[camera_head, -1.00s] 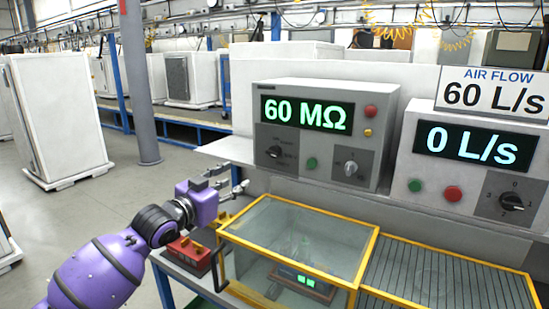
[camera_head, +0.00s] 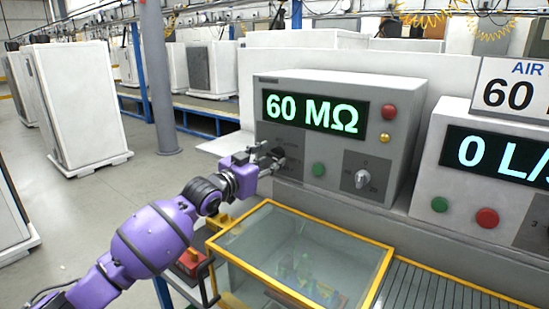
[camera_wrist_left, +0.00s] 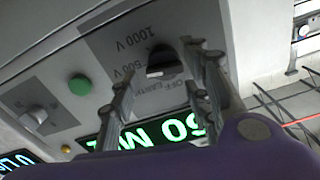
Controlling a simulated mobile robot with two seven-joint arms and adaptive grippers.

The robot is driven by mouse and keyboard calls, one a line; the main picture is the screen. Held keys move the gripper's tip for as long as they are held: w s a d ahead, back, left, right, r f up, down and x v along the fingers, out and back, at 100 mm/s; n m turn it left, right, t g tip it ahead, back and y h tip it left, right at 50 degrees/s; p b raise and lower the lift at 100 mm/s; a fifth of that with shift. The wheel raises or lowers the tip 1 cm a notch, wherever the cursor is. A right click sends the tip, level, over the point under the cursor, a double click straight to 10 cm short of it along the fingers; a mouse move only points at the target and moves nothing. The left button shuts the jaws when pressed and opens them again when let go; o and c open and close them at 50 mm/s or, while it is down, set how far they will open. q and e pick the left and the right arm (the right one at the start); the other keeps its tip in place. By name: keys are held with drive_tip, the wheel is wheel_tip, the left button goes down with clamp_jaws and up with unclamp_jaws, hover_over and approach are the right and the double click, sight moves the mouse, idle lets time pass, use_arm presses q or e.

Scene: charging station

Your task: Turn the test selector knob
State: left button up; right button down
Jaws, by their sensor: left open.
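The black test selector knob (camera_wrist_left: 167,62) shows in the left wrist view on a grey panel marked 1000 V, 500 V and OFF/EARTH, seen upside down. My left gripper (camera_wrist_left: 158,62) is open, with one finger on each side of the knob. I cannot tell whether the fingers touch it. In the head view my left gripper (camera_head: 268,160) is at the left of the meter box (camera_head: 335,90) front and covers the knob. The box's green display reads 60 MΩ. My right gripper is not in view.
A green button (camera_head: 319,169) and a silver knob (camera_head: 362,179) sit right of my gripper, with a red button (camera_head: 389,111) above. A yellow-framed clear case (camera_head: 300,225) stands below the box. The air flow unit (camera_head: 500,180) is at right.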

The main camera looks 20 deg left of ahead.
sight(275, 155)
use_arm(q)
drive_tip(key=shift+x, duration=1.15)
drive_tip(key=shift+w+f, duration=0.1)
drive_tip(key=shift+w, duration=0.1)
drive_tip(key=c, duration=1)
drive_tip(key=shift+d+f, duration=0.1)
drive_tip(key=shift+c, duration=0.2)
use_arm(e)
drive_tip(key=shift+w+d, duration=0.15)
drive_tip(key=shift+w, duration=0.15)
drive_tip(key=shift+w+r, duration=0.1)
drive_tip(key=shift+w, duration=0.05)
